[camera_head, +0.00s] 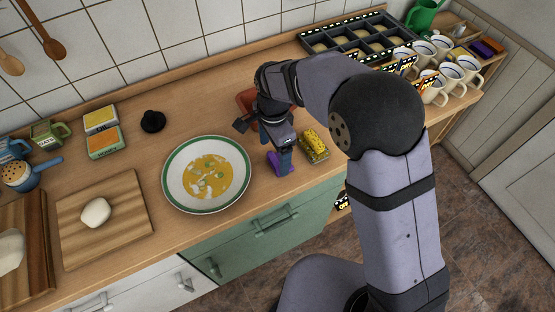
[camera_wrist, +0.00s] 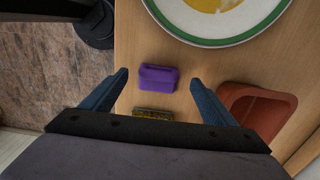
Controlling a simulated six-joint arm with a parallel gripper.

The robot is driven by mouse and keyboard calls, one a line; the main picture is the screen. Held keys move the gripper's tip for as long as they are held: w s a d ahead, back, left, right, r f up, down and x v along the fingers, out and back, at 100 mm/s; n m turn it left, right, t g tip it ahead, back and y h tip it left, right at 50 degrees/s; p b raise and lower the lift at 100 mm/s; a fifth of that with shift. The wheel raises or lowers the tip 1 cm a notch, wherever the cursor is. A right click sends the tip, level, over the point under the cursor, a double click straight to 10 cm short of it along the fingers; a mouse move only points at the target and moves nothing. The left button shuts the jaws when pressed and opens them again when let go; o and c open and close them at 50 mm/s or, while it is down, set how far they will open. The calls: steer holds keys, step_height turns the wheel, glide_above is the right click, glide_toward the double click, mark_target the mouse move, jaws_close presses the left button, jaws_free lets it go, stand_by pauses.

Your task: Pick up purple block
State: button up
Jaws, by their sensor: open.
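The purple block (camera_wrist: 158,78) lies on the wooden counter in the wrist view, between the lines of my two fingers and a little ahead of them. Both fingertips are apart from it at its left and right. My gripper (camera_wrist: 160,80) is open and empty, pointing down at the counter. In the head view the purple block (camera_head: 274,160) shows beside a finger near the counter's front edge, partly hidden by my gripper (camera_head: 276,148).
A green-rimmed soup plate (camera_head: 176,190) stands close to the left. A reddish-brown dish (camera_wrist: 240,98) sits near my right finger in the wrist view. A yellow item (camera_head: 313,146) lies right of my gripper. A cutting board (camera_head: 130,222) with a white lump is farther left.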

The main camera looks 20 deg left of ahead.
mark_target(275, 158)
steer(key=shift+d+f+p, duration=0.1)
steer(key=shift+f+p, duration=0.55)
steer(key=shift+f, duration=1.25)
steer(key=c, duration=1.1)
steer(key=shift+r, duration=0.1)
step_height(275, 158, up, 10)
steer(key=b, duration=0.3)
